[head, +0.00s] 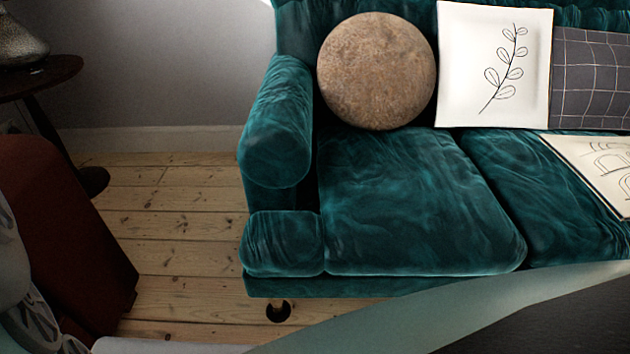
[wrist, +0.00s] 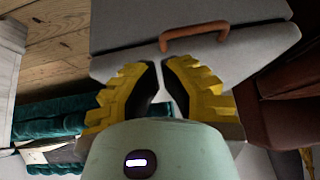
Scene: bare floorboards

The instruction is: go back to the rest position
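My gripper (wrist: 162,72) shows in the wrist view, with yellow ridged fingers and black inner pads. Its fingertips are close together with only a thin gap, and nothing is held between them. Beyond the fingertips is a light grey panel with an orange-brown handle (wrist: 194,36); I cannot tell the distance, and the fingers do not appear to grip the handle. The gripper's fingers are not visible in the head view.
A teal velvet sofa (head: 408,205) with cushions, including a round brown one (head: 376,71), fills the head view's right. A dark red-brown piece of furniture (head: 65,235) and a dark side table (head: 45,76) stand at left. Bare floorboards (head: 180,230) lie between.

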